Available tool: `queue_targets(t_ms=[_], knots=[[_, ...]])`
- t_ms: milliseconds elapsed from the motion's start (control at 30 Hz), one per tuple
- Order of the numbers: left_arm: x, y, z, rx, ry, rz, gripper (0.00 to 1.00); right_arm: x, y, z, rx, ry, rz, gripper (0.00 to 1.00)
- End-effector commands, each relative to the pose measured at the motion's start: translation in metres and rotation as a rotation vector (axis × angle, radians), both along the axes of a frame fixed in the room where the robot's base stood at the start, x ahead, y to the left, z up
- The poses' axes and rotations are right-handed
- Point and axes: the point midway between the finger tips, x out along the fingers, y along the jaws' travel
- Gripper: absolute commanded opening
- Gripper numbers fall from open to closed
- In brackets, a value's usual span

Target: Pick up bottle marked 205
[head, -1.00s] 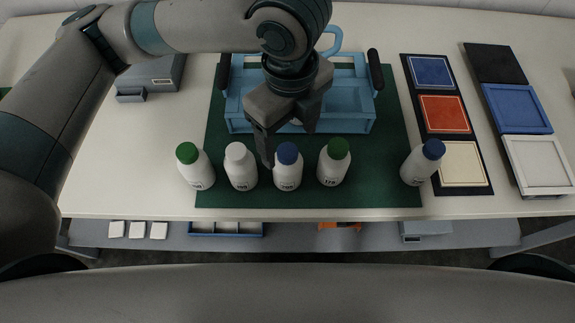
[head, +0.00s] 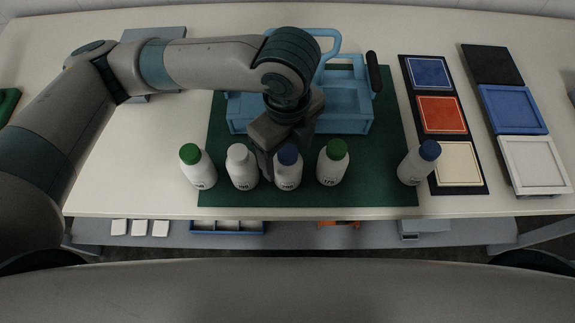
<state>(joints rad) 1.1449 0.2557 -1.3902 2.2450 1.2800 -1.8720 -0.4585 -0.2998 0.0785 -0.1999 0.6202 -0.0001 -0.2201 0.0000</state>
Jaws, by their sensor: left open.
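A white bottle with a blue cap (head: 288,178) stands on the green mat (head: 385,170); its label seems to read 205, though the digits are small. My left gripper (head: 277,165) is open and low at this bottle, with one finger at its left side and the other behind it. I cannot tell whether the fingers touch it. To its left stand a white-capped bottle (head: 242,170) and a green-capped bottle (head: 198,170). To its right stands a green-capped bottle (head: 332,166). Another blue-capped bottle (head: 418,165) stands at the mat's right edge. My right gripper is not in view.
A light blue tray with a handle (head: 346,110) lies behind the bottles, partly hidden by my arm. Blue, red and cream panels (head: 437,114) and a column of frames (head: 515,110) lie to the right. The bottles beside the gripper are close.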

Motion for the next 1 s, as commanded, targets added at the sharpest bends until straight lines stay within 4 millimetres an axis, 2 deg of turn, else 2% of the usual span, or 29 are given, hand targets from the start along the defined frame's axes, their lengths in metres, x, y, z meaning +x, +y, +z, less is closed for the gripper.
queue_targets(t_ms=[133,567,667,833,867,1000], knots=[[-0.0002,0.0002,-0.0077,0.001,-0.001,0.0,0.7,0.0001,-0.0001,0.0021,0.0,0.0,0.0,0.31],[-0.0001,0.0001,-0.0079,0.001,-0.001,0.0,0.7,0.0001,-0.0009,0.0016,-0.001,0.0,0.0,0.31],[-0.0001,0.0001,-0.0078,0.0,-0.001,0.0,0.51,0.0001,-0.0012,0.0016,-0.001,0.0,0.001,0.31],[-0.0001,0.0001,-0.0078,0.001,-0.001,0.0,0.11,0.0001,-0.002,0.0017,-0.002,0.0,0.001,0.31],[0.0,0.0,-0.0075,0.0,-0.001,0.0,0.07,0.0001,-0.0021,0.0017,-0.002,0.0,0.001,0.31],[0.0,0.0,-0.0075,0.0,-0.001,0.0,0.07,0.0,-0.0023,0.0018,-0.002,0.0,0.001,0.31]])
